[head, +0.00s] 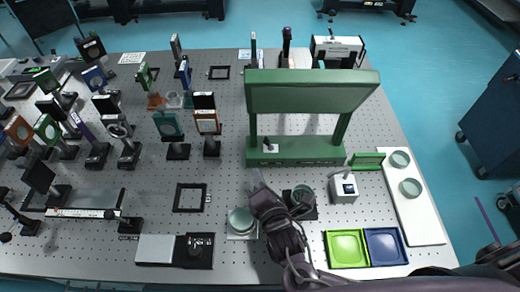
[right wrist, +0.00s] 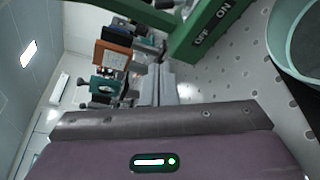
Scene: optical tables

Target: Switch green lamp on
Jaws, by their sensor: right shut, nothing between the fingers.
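The green lamp (head: 312,92) stands upright at the middle right of the table, with a wide hood on two posts. Its green base (head: 300,158) carries a small light-grey switch lever (head: 268,146) near the left end. In the right wrist view, the base (right wrist: 207,35) shows the words OFF and ON. My right gripper (head: 257,180) is shut and empty, in front of the base and below the switch in the picture. Its closed fingers (right wrist: 160,84) point toward the base and look apart from it. My left gripper is not in view.
Close around my right gripper are a round glass dish (head: 240,220), another dish (head: 303,195) and a white box device (head: 344,188). Green (head: 347,249) and blue (head: 385,247) trays lie at front right. Optical mounts crowd the left. A black square frame (head: 190,197) lies flat.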

